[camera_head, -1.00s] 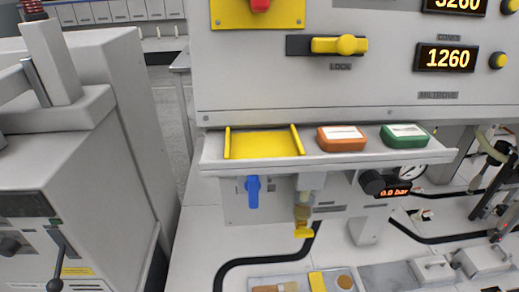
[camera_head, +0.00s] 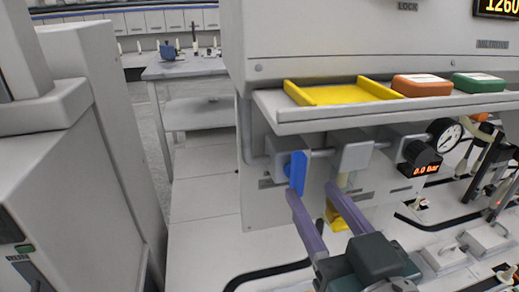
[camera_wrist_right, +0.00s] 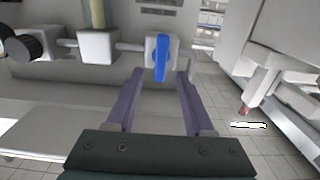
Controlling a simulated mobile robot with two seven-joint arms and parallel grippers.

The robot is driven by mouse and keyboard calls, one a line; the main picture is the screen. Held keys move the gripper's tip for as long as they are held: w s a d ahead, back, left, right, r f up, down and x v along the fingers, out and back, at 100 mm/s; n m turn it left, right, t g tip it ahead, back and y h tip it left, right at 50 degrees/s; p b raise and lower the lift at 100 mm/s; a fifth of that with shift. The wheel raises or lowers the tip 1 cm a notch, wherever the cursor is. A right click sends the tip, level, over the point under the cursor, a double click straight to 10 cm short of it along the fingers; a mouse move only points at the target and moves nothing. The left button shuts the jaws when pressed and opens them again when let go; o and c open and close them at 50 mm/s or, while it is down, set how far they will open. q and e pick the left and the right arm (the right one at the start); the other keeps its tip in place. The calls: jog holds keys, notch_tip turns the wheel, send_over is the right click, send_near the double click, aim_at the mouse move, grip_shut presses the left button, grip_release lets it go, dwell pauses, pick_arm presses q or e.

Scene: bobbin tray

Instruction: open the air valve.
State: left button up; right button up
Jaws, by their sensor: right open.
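The air valve has a blue lever handle (camera_head: 297,172) that hangs straight down under the shelf. My right gripper (camera_head: 312,190) is open and empty, in front of and below the valve. In the right wrist view the blue handle (camera_wrist_right: 160,58) points down between the lines of the two purple fingers (camera_wrist_right: 160,76), its lower end near their tips. I see no finger touching it. The pressure display (camera_head: 426,170) reads 0.0 bar. My left gripper is not in view.
A shelf with a yellow tray (camera_head: 340,102), an orange box (camera_head: 421,87) and a green box (camera_head: 478,84) overhangs the valve. A gauge (camera_head: 445,134) and a yellow-ended filter bowl (camera_head: 338,218) are to its right. A grey machine (camera_head: 95,150) stands at left.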

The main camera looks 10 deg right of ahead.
aim_at(301, 176)
jog(key=shift+w+a, duration=0.1)
jog(key=shift+w, duration=2.3)
jog(key=shift+c, duration=0.4)
grip_shut()
